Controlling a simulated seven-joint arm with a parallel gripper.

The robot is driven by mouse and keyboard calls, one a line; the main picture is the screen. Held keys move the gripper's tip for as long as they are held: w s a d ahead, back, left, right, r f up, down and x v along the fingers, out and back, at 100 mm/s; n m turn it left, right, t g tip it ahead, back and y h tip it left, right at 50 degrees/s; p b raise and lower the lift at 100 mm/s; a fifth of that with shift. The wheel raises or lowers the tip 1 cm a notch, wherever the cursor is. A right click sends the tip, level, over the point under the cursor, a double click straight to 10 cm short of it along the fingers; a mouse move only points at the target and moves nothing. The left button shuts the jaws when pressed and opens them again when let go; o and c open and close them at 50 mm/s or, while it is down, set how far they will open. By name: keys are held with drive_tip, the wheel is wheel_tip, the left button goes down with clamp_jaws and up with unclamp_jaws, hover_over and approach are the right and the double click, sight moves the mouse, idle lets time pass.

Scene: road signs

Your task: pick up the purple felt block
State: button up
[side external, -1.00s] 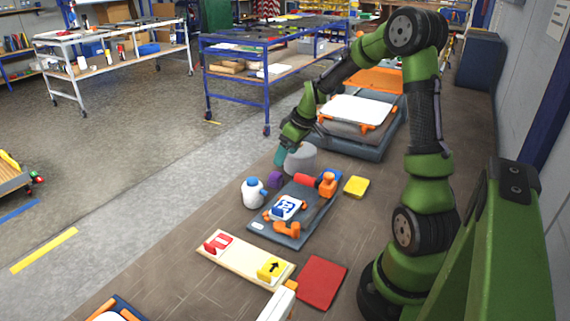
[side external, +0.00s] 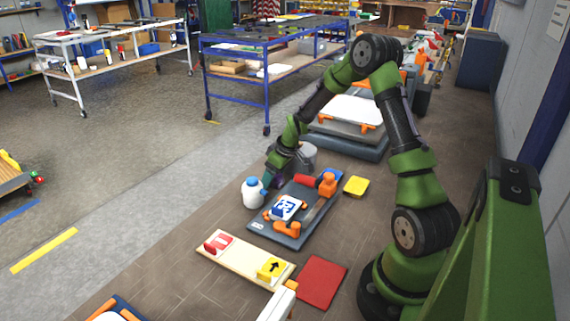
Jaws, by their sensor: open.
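The purple felt block (side external: 279,182) is mostly hidden behind my gripper in the side external view; only a small dark purple part shows. It is on the floor-like brown work surface, behind the grey-blue board. My gripper (side external: 268,182) is low, pointing down at the block's place, with its teal fingers close to it. The gripper is open. I cannot tell whether the fingers are around the block or just beside it.
A white bottle with a blue cap (side external: 253,192) stands close left of my gripper. A grey cylinder (side external: 308,157) stands behind it. The board (side external: 262,228) with signs and orange parts lies in front. A yellow block (side external: 356,186) lies to the right.

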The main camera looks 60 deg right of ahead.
drive_tip(key=shift+c, duration=0.3)
drive_tip(key=c, duration=1.1)
drive_tip(key=shift+o, duration=0.2)
wheel_tip(320, 180, up, 10)
drive_tip(key=shift+r, duration=0.1)
drive_tip(key=o, duration=0.4)
drive_tip(key=c, duration=0.3)
drive_tip(key=shift+s+a, duration=0.1)
drive_tip(key=s+a+r, duration=0.2)
drive_tip(key=a, duration=0.5)
drive_tip(key=s+a+r, duration=0.2)
drive_tip(key=a+r, duration=0.1)
drive_tip(key=a, duration=0.4)
drive_tip(key=s+a+r, duration=0.2)
drive_tip(key=a+r, duration=0.1)
drive_tip(key=a, duration=0.5)
drive_tip(key=shift+s, duration=0.35)
